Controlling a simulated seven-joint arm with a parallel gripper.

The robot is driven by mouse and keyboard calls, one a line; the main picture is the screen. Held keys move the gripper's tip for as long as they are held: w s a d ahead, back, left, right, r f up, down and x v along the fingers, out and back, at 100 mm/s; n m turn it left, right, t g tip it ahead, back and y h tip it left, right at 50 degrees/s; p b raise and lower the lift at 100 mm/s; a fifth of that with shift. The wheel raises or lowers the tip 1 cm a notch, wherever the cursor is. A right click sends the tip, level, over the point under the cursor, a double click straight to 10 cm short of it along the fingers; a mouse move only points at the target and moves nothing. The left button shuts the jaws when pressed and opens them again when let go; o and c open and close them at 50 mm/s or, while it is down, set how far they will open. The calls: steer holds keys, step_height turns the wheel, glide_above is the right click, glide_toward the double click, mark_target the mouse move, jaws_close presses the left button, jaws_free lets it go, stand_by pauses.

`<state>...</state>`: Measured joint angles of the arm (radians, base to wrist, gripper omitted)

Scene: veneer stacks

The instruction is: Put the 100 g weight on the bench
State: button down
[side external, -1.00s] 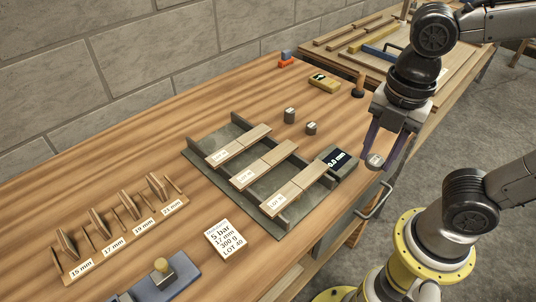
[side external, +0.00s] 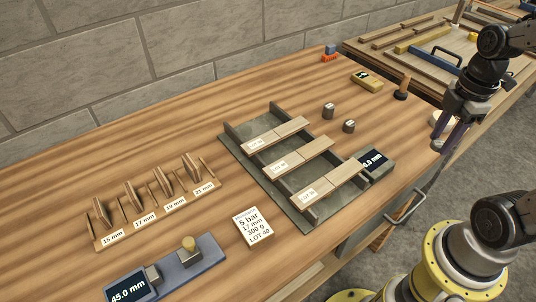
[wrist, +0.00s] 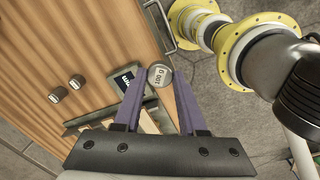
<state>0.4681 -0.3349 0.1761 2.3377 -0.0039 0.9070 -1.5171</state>
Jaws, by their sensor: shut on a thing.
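The 100 g weight (wrist: 159,76) is a grey metal cylinder with a pale labelled top. In the wrist view it sits between the tips of my gripper's purple fingers (wrist: 157,84), which are shut on it.
Two small weights (side external: 328,111) (side external: 348,126) stand behind the grey fixture (side external: 244,152) with labelled veneer strips. A display block (side external: 374,165) is at its right end.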

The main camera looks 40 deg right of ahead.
steer(key=shift+s+d+m, duration=0.6)
steer(key=shift+d, duration=0.4)
glide_above(403, 145)
steer(key=f, duration=0.9)
steer(key=shift+s+a+f, duration=0.2)
steer(key=shift+s+a, duration=0.1)
steer(key=shift+w+d+f, duration=0.1)
steer(key=shift+w+f, duration=0.05)
steer(key=shift+f, duration=0.8)
steer(key=shift+w+d+f, duration=0.1)
steer(key=shift+f, duration=0.85)
steer(key=shift+f, duration=0.1)
steer(key=shift+c, duration=2.4)
jaws_free()
